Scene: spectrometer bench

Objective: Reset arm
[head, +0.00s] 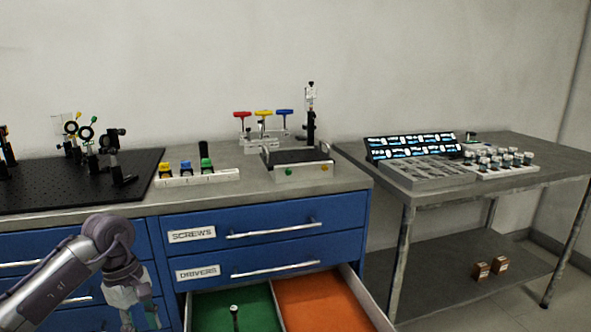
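My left arm comes in from the lower left, in front of the blue drawers. Its gripper (138,312) hangs downward near the bottom edge, left of the open drawer. The fingers are partly cut off and blurred, so I cannot tell whether they are open or shut. My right arm and gripper are not in the picture.
An open drawer (350,296) with green and orange sections juts out; a dark upright tool (235,315) shows in the green one. The bench (340,188) holds a black optics board (70,190) and a tray (297,160). A metal table (480,193) stands right.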

